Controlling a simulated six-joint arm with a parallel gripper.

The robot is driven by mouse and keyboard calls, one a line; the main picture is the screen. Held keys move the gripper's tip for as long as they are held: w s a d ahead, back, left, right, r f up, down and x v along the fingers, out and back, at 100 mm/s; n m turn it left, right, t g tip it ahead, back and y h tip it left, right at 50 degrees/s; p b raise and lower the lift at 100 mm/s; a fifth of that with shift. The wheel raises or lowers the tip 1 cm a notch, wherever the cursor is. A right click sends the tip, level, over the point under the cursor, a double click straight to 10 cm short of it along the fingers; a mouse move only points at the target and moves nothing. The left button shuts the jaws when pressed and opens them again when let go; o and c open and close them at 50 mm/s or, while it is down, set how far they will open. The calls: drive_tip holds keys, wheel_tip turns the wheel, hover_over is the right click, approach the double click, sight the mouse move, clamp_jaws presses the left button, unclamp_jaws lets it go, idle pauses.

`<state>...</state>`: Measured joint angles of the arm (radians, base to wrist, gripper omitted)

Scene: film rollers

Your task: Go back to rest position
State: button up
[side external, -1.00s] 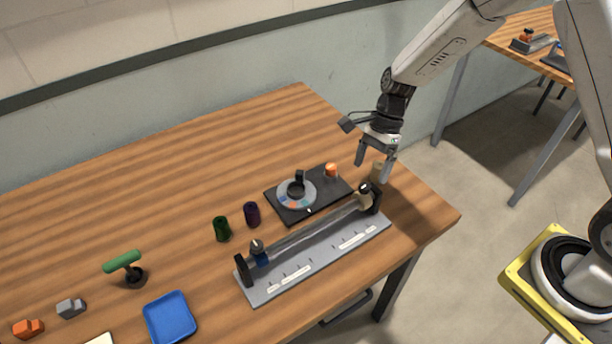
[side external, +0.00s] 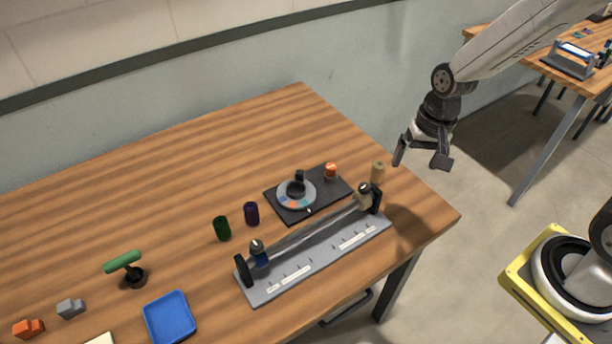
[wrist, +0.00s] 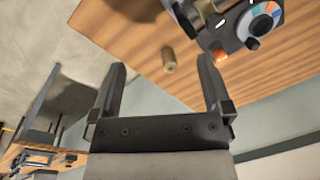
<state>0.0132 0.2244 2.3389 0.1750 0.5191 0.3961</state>
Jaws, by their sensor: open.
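My gripper (side external: 418,157) is open and empty. In the side external view it hangs in the air off the right edge of the wooden table, apart from everything. In the wrist view my gripper (wrist: 163,80) has its two fingers spread wide with nothing between them. A tan cylinder (side external: 378,171) stands upright near the table's right edge, beside the roller fixture. The tan cylinder (wrist: 168,59) also shows in the wrist view, beyond the fingers.
The grey roller fixture (side external: 318,262) and the black dial panel (side external: 288,214) with an orange knob (side external: 331,170) sit near the table's right end.

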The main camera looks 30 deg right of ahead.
drive_tip(key=s+n, duration=0.1)
drive_tip(key=n, duration=0.1)
drive_tip(key=s+r+n+t, duration=0.1)
drive_tip(key=n, duration=0.1)
drive_tip(key=s+d+n+h, duration=0.1)
drive_tip(key=s+n, duration=0.1)
drive_tip(key=shift+r+t, duration=0.4)
